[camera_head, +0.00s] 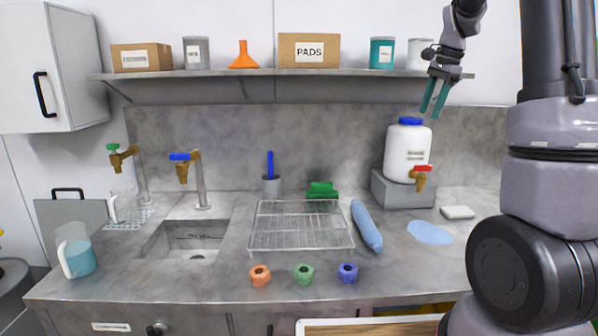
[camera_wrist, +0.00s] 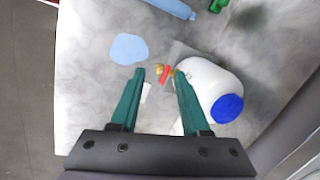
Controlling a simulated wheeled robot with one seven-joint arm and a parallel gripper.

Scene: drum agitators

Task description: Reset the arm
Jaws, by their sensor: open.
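My gripper (camera_head: 433,98) is raised above the counter at the upper right, in front of the shelf's right end. Its two teal fingers point down and are apart, with nothing between them. In the wrist view my gripper (camera_wrist: 158,76) also shows open and empty. Below it stands a white jug (camera_head: 407,150) with a blue cap and a brass tap with a red handle, on a grey block (camera_head: 398,190). The jug (camera_wrist: 208,82) also shows in the wrist view, partly behind the right finger. The gripper appears clear of the jug.
A shelf (camera_head: 235,74) with boxes, cans and an orange funnel (camera_head: 243,56) spans the wall. On the counter are a wire rack (camera_head: 300,243), a blue roll (camera_head: 366,226), a blue patch (camera_head: 430,232), a sink (camera_head: 187,239), two taps, a jug of blue liquid (camera_head: 82,258) and three coloured knobs.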

